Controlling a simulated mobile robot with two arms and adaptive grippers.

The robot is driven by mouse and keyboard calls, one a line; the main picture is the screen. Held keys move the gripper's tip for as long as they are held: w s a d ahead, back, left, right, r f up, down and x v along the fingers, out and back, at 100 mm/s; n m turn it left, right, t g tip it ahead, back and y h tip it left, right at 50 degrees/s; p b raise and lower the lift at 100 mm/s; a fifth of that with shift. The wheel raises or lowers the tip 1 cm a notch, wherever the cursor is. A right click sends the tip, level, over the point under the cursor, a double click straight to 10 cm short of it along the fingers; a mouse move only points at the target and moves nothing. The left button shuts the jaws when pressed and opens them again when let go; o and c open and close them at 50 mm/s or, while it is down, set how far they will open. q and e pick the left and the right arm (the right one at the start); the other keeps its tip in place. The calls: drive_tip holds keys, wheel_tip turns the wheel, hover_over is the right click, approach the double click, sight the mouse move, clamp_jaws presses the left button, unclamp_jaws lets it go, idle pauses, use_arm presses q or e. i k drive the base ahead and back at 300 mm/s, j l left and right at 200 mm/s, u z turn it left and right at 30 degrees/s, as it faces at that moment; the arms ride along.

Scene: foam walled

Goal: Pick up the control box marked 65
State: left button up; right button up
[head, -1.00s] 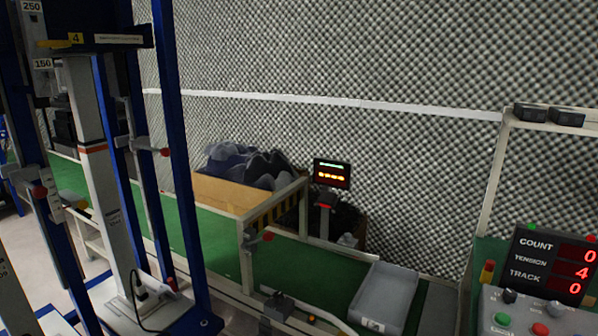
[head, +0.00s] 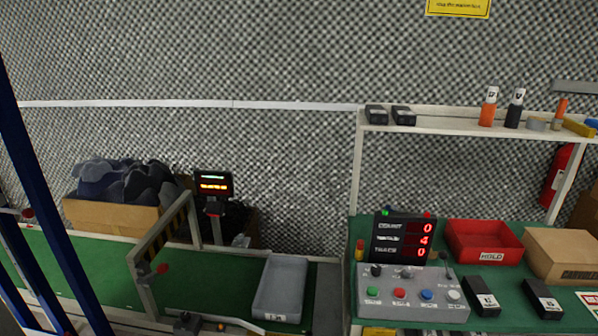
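Two black boxes with white labels lie on the green bench at the right: one black box (head: 481,296) and another black box (head: 543,299) to its right. Two more small black boxes sit on the shelf above, a left one (head: 376,115) and a right one (head: 403,116). Their label marks are too small to read, so I cannot tell which is marked 65. Neither of my grippers is in view.
On the bench are a grey button panel (head: 413,294), a counter display (head: 404,239), a red HOLD tray (head: 484,240) and a cardboard box (head: 562,254). The white shelf (head: 450,124) overhangs them. A grey tray (head: 281,290) stands on the green conveyor to the left.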

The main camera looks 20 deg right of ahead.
sight(546, 305)
drive_tip(key=z, duration=1.6)
